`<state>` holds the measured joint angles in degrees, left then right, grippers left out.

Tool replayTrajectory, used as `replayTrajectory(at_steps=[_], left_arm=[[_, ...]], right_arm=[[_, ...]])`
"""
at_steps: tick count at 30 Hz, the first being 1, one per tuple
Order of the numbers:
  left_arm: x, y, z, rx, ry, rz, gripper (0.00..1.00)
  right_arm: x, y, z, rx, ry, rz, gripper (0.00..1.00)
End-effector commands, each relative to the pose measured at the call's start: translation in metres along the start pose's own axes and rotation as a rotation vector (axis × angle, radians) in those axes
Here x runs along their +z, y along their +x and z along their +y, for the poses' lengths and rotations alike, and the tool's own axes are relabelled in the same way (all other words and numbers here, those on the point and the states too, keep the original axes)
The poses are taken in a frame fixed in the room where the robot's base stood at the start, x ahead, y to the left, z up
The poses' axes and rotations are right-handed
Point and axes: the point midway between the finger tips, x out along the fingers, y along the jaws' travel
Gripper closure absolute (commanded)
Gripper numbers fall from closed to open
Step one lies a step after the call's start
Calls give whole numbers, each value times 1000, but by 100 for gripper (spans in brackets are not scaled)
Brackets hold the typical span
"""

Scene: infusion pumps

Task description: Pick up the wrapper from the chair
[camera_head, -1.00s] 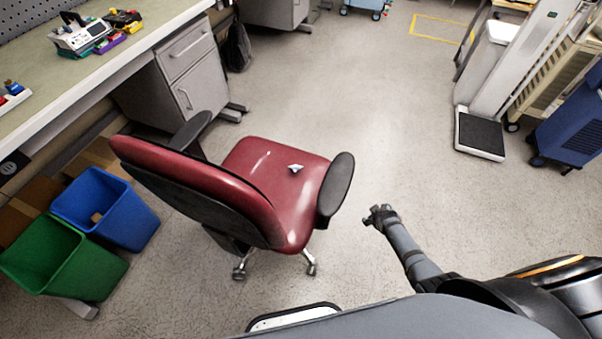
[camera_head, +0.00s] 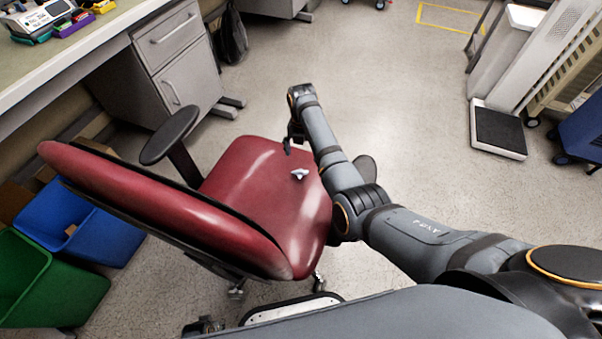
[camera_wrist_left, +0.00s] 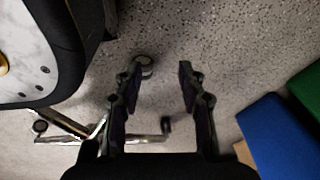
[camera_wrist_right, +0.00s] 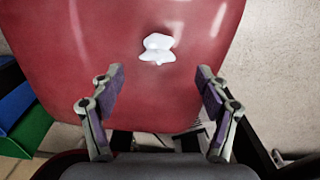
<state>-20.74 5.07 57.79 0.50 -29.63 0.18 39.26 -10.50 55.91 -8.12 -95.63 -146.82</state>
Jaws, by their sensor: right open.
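A small, crumpled white wrapper (camera_head: 300,174) lies on the red seat of the chair (camera_head: 236,178). My right gripper (camera_head: 293,140) is above the far side of the seat, beyond the wrapper. In the right wrist view, the wrapper (camera_wrist_right: 157,48) lies on the seat (camera_wrist_right: 60,45) ahead of the spread fingers of the right gripper (camera_wrist_right: 160,80), with nothing between them. In the left wrist view, my left gripper (camera_wrist_left: 160,75) is open and empty over the floor, near the chair's wheeled legs (camera_wrist_left: 143,66).
A blue bin (camera_head: 108,235) and a green bin (camera_head: 78,292) stand at the left, behind the chair's backrest. The chair's left armrest (camera_head: 168,134) rises beside the seat. A workbench (camera_head: 110,45) with drawers is at the upper left. The floor beyond the chair is open.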

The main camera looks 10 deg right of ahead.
Motion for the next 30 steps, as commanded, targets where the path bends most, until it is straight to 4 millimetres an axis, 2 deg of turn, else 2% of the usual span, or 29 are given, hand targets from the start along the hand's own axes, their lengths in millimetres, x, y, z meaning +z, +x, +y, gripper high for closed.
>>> replayTrajectory(at_steps=[1,3,6,12,18,23,30], left_arm=[[-5,3,0,0,0,5,60],[-12,3,0,0,0,8,60],[-19,1,1,0,0,9,60],[-22,-1,1,1,0,8,60],[-45,-7,4,5,-1,19,60],[-58,-20,7,12,-3,12,60],[-60,-24,8,14,-3,9,60]], right_arm=[[-1,15,-1,-2,0,3,24],[-1,27,-1,-2,1,2,24],[-1,38,0,-1,2,1,24],[-1,44,-1,0,3,0,24],[-7,79,0,-1,4,0,24],[-7,92,0,0,4,0,24],[-7,92,0,0,4,-1,24]])
